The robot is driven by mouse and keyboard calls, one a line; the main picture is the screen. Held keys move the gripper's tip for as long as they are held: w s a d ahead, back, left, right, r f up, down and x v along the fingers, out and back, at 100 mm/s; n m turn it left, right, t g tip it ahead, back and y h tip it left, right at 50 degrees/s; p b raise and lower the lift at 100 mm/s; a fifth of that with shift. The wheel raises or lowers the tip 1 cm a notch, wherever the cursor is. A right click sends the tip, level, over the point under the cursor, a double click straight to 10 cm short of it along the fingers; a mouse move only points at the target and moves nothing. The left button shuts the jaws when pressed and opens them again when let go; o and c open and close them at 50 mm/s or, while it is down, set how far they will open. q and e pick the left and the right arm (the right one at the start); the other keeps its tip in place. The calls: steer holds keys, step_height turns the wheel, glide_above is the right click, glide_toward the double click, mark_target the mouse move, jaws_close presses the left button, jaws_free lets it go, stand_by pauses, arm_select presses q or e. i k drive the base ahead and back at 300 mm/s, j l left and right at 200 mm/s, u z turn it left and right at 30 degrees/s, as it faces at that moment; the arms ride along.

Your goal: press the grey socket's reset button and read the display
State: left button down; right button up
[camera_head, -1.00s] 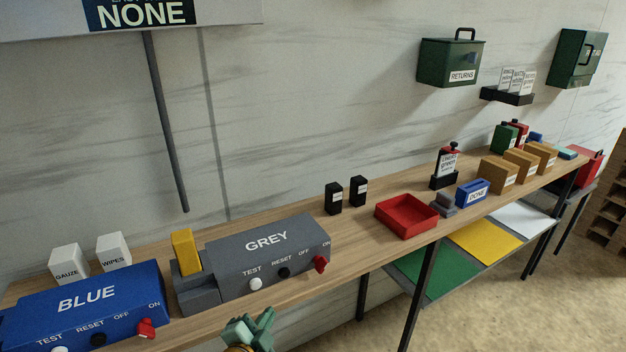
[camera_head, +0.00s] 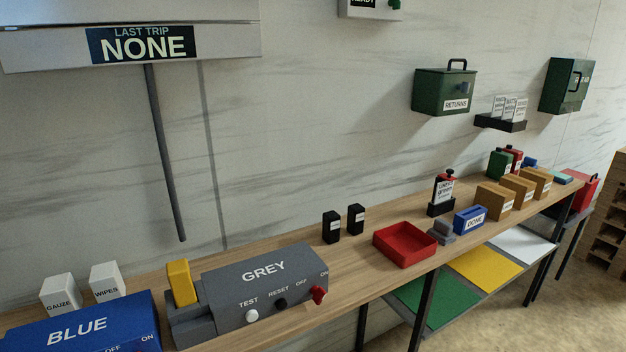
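The grey socket (camera_head: 262,271) is a grey box labelled GREY on the wooden bench. Its front has a white TEST button (camera_head: 252,315), a black RESET button (camera_head: 281,304) and a red OFF/ON switch (camera_head: 318,294) near the ON mark. A yellow block (camera_head: 181,283) stands upright in the lower left part of the socket. The display (camera_head: 143,43) on the wall unit at top left reads LAST TRIP NONE. Neither gripper is in view.
The blue socket (camera_head: 84,327) stands at the left, cut by the lower edge. Gauze (camera_head: 60,295) and wipes (camera_head: 106,282) boxes stand behind it. Two small black boxes (camera_head: 332,227) and a red tray (camera_head: 404,244) are to the right. The bench before the tray is clear.

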mark_target(280, 304)
steer(key=u, duration=1)
steer(key=l+u, duration=0.9)
steer(key=k+l+u, duration=0.1)
steer(key=l+u, duration=0.35)
steer(key=k+l, duration=0.15)
steer(key=l, duration=0.25)
steer(key=k+l+u, duration=0.15)
steer(key=l, duration=0.2)
steer(key=k+l, duration=0.15)
steer(key=l, duration=0.25)
steer(key=k+l+u, duration=0.15)
steer(key=l, duration=0.2)
steer(key=i+l, duration=0.1)
steer(key=i, duration=0.45)
